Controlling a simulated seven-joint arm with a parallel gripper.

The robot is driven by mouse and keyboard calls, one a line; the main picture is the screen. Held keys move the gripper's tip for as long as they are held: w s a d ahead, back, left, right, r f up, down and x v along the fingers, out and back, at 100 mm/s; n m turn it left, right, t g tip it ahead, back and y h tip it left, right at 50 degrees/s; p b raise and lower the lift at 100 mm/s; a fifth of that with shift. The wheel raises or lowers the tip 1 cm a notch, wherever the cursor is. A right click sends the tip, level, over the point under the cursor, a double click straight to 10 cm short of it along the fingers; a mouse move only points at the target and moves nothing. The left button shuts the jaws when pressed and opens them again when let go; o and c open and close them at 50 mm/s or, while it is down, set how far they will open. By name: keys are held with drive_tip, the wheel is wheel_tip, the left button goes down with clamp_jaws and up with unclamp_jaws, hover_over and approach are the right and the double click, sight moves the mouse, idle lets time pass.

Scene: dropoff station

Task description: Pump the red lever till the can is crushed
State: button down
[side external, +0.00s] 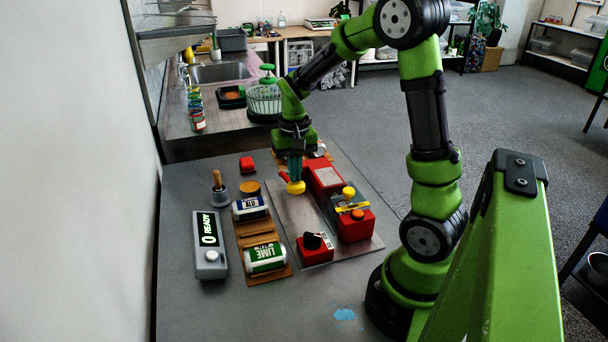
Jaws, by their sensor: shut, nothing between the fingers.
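A red machine (325,177) sits on a grey metal plate on the table. A short red lever piece with a yellow knob (296,187) shows at its left, right under my gripper. My gripper (295,176) points down with its fingers shut and nothing between them. Its tips are at or just above the yellow knob; I cannot tell if they touch. A LIME can (265,258) and a can with a dark blue label (250,208) lie on their sides on a wooden rack (277,275). I cannot make out a can inside the machine.
A grey box reading "0 READY" (209,250) stands at the left. A red box with a black knob (315,249) and a red block with yellow and orange parts (355,226) are on the plate. The front table is mostly clear.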

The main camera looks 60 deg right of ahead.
sight(297, 188)
drive_tip(key=shift+r, duration=0.35)
drive_tip(key=shift+f, duration=0.1)
drive_tip(key=shift+s+a+f, duration=0.15)
drive_tip(key=shift+s+f, duration=0.05)
drive_tip(key=shift+f, duration=0.45)
drive_tip(key=shift+s+a+f, duration=0.15)
drive_tip(key=shift+f, duration=1.8)
